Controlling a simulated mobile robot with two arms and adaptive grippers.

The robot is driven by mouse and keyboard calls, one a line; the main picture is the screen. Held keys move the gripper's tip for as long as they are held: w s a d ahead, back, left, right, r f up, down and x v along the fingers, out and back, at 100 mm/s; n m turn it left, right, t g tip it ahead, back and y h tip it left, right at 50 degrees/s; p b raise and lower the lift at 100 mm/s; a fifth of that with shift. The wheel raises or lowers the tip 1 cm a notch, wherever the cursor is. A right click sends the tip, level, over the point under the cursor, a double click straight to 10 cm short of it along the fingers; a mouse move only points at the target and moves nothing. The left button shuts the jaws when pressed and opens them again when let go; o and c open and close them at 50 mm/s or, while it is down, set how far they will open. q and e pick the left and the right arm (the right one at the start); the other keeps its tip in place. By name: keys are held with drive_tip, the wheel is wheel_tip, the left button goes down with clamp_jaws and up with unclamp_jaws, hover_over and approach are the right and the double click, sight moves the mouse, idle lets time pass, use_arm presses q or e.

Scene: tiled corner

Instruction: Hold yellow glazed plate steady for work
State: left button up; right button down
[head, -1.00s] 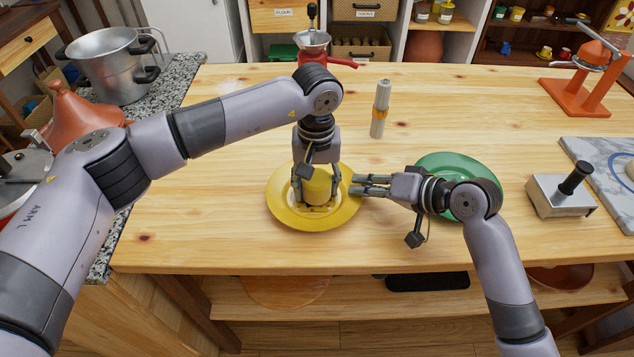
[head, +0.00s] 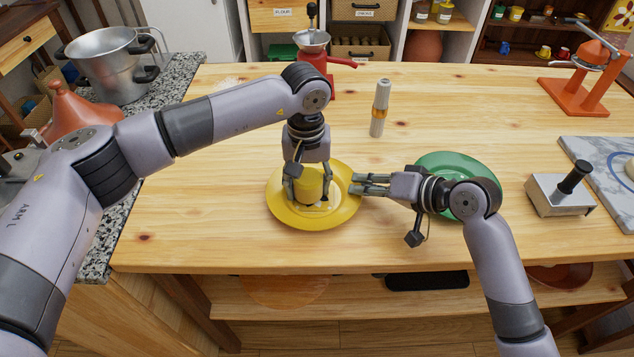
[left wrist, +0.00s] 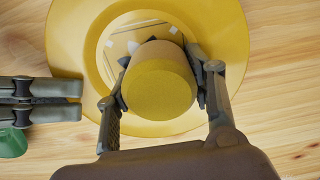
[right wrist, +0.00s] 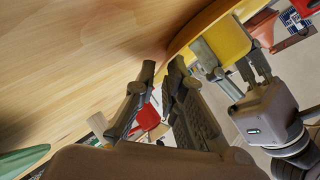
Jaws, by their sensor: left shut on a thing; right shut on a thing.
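The yellow glazed plate (head: 346,213) lies flat on the wooden table, with a pale patterned centre partly hidden. My right gripper (head: 355,184) is shut on its right rim; in the right wrist view, the fingertips (right wrist: 166,72) meet the plate's edge (right wrist: 190,30). My left gripper (head: 308,197) reaches down over the plate and is shut on a yellow cylindrical piece (head: 307,186). The left wrist view shows this piece (left wrist: 160,85) between the two fingers, over the plate's centre. Whether its underside touches the plate is hidden.
A green plate (head: 460,163) lies partly under my right wrist. A pale cylinder with an amber band (head: 380,108) stands behind the yellow plate. A metal block with a black handle (head: 562,193) and a marble slab (head: 606,158) are at right. The table's front left is clear.

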use_arm(q)
drive_tip(key=shift+a+r, duration=0.1)
drive_tip(key=shift+a, duration=0.25)
use_arm(e)
drive_tip(key=shift+f, duration=0.1)
use_arm(q)
drive_tip(key=shift+r, duration=4)
use_arm(e)
drive_tip(key=c, duration=1.6)
unclamp_jaws()
use_arm(q)
drive_tip(key=shift+w, duration=0.1)
use_arm(e)
drive_tip(key=v, duration=1.2)
